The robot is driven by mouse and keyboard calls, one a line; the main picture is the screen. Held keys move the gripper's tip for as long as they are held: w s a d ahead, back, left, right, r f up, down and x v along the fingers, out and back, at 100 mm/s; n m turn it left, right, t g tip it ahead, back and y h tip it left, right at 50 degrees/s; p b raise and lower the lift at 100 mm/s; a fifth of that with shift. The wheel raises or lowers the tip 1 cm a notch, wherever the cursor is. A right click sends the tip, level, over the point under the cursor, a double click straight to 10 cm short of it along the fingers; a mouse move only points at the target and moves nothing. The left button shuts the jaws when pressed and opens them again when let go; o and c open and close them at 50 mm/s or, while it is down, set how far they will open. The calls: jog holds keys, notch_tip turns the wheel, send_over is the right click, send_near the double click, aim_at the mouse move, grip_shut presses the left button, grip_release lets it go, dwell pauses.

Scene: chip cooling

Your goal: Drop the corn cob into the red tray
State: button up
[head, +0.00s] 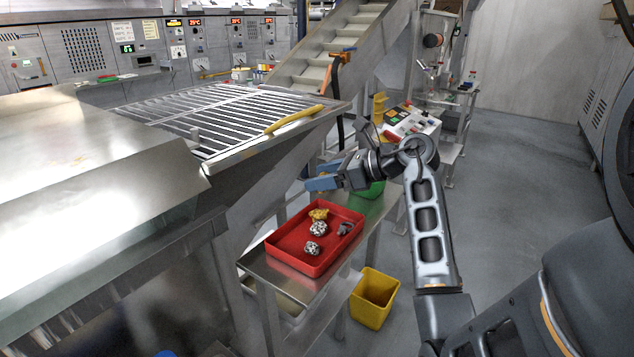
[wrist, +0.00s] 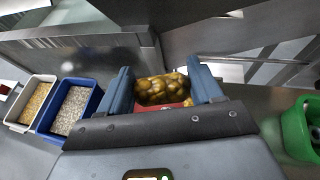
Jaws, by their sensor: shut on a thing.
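My gripper (head: 322,177) is above the far end of the red tray (head: 290,261), with its blue fingers pointing left in the head view. In the wrist view, the gripper (wrist: 163,85) is shut on a lumpy golden-brown corn cob (wrist: 162,88), which spans the space between the fingers. A bit of red shows just below the cob there. The cob is not clearly seen in the head view. The tray holds a yellow lump (head: 318,214), two black-and-white speckled lumps (head: 318,229) and a grey piece (head: 344,229).
The tray sits on a steel table (head: 262,262). A green container (head: 372,190) stands behind it, and a yellow bin (head: 375,296) is on the floor. A slatted machine (head: 215,115) rises at left. The wrist view shows blue (wrist: 70,108) and white (wrist: 32,104) bins of grains.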

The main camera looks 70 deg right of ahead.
jog(key=shift+f+b, duration=2.05)
jog(key=shift+f, duration=0.8)
jog(key=o, duration=1.1)
jog(key=b+v, duration=0.1)
jog(key=v, duration=0.6)
jog(key=shift+s+r, duration=0.2)
jog(key=shift+s, duration=0.15)
